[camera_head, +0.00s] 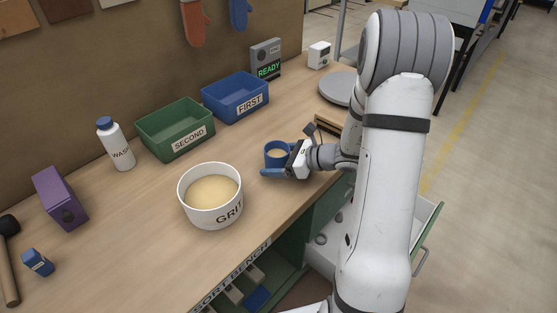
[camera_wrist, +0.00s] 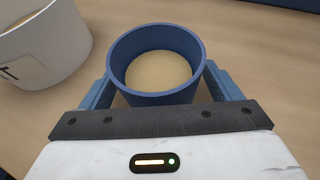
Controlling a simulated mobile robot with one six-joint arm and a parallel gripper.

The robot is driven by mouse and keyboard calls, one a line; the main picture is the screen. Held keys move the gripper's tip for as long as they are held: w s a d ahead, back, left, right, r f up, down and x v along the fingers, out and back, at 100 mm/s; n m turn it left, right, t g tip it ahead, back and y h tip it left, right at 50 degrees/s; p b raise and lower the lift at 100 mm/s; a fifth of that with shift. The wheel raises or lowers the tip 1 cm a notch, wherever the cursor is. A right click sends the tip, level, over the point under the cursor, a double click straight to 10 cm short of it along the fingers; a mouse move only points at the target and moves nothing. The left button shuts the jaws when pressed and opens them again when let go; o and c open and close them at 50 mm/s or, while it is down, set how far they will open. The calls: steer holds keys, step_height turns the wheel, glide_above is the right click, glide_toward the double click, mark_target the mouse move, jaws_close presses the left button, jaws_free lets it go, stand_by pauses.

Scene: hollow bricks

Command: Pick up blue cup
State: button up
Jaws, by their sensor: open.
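The blue cup (camera_head: 276,155) stands upright on the wooden bench, to the right of the white grit tub. It holds a tan, grainy fill, which also shows inside the cup (camera_wrist: 157,98) in the wrist view. My gripper (camera_head: 278,172) is low at the bench, reaching in from the right. In the wrist view my gripper (camera_wrist: 157,85) is open, with one blue finger on each side of the cup. The fingers look very close to the cup's walls; I cannot tell whether they touch. The cup's near lower side is hidden by the gripper body.
The white GRIT tub (camera_head: 228,212) stands close on the left. A green SECOND bin (camera_head: 158,142) and a blue FIRST bin (camera_head: 250,112) stand behind. A round grey plate (camera_head: 336,88) lies at the back right. A white bottle (camera_head: 120,152) and a purple box (camera_head: 58,196) are farther left.

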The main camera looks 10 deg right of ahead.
steer(key=c, duration=1.2)
steer(key=shift+r, duration=0.15)
step_height(320, 180, up, 10)
steer(key=shift+f+p, duration=0.1)
steer(key=shift+p, duration=0.35)
